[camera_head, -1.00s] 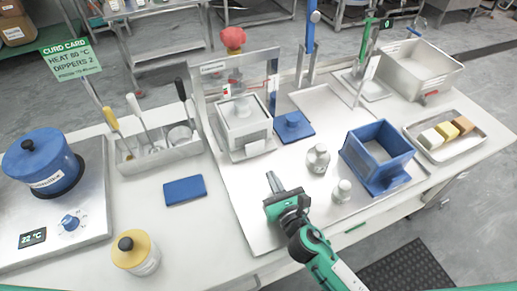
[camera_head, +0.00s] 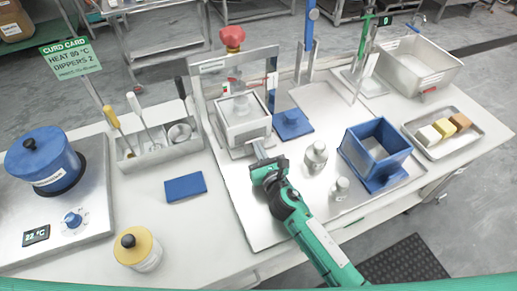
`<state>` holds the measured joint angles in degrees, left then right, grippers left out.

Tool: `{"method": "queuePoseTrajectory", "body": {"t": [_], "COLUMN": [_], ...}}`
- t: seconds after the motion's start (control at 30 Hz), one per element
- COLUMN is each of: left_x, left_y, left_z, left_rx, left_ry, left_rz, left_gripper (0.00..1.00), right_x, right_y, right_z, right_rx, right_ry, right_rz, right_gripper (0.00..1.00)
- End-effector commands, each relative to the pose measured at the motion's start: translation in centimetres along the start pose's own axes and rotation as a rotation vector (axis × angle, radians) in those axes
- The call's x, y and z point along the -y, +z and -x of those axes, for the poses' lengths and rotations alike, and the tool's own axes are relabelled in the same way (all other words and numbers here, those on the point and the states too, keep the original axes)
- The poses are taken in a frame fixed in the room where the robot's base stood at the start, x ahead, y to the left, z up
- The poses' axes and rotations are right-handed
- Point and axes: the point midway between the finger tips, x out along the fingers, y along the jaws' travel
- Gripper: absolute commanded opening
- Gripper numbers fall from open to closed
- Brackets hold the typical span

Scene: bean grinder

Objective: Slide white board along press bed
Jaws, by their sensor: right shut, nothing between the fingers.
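The white board (camera_head: 239,153) lies flat on the metal press bed (camera_head: 235,184), and only its front edge shows clearly. A white square mould (camera_head: 246,128) stands upright on it, under the press frame with the red knob (camera_head: 232,38). My right gripper (camera_head: 259,150) is shut with nothing between its fingers. Its fingertips point away from me at the front edge of the board, just below the mould. I cannot tell whether they touch the board. My left gripper is not in view.
Two metal weights (camera_head: 316,157) and a blue square mould (camera_head: 378,150) stand to the right of my arm. A blue mat (camera_head: 185,187) lies left. The bed's front left is clear.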

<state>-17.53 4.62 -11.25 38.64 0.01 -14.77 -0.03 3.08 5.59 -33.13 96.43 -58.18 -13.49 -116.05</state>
Motion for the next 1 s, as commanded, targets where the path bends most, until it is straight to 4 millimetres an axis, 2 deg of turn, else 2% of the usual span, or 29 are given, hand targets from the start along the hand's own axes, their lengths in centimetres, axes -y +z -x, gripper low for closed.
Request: {"method": "queuePoseTrajectory", "body": {"t": [0.4, 0.83, 1.0], "left_x": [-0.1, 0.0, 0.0], "left_y": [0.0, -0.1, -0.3], "left_z": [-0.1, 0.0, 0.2], "left_rx": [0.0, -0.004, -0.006], "left_ry": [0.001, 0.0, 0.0], "left_rz": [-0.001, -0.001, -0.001], "left_gripper": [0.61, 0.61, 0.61], "right_x": [0.0, 0.0, 0.7], "right_y": [0.0, 0.0, 0.0], "right_z": [-4.1, -4.3, -4.3], "right_rx": [0.0, -0.001, -0.001], "right_ry": [0.0, 0.0, 0.0], "right_rz": [0.002, 0.0, 0.002], "right_gripper": [0.0, 0.0, 0.0]}}
